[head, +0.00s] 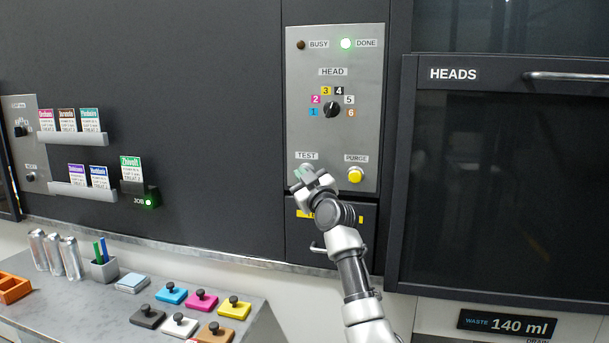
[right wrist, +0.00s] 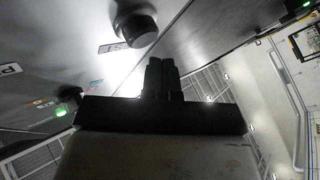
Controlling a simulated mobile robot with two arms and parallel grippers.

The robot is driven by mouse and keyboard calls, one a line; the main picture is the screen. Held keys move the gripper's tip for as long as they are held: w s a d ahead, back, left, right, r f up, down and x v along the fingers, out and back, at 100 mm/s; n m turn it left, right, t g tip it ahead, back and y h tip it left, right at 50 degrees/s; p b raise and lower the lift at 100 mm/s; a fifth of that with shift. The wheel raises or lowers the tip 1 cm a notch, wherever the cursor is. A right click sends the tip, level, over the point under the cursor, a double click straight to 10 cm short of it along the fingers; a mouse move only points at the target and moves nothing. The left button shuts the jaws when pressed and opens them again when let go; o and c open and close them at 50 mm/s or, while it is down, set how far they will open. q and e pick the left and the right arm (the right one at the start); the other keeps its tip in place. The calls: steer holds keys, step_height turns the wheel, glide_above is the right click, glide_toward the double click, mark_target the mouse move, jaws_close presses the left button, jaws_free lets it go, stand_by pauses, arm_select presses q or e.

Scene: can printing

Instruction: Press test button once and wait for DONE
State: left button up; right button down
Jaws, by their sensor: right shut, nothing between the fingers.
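In the right wrist view the right gripper's fingers (right wrist: 160,76) are together and empty, close to a dark round knob or button (right wrist: 136,22). My left gripper is not in view.
A yellow PURGE button (head: 355,175) is right of the gripper. The HEAD dial (head: 331,109) is above. The HEADS cabinet (head: 505,180) stands at right, above a WASTE display (head: 507,325) reading 140 ml.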

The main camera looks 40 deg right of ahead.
steer(key=shift+w+d+b, duration=0.3)
steer(key=shift+d+b, duration=0.05)
steer(key=shift+w+d+r+b, duration=0.1)
steer(key=shift+w+d+b, duration=0.55)
steer(key=shift+b, duration=0.25)
stand_by(1.0)
steer(key=shift+s, duration=0.1)
steer(key=shift+s+a+p, duration=0.85)
steer(key=shift+a+p, duration=0.05)
steer(key=shift+p, duration=0.05)
steer(key=shift+a, duration=0.1)
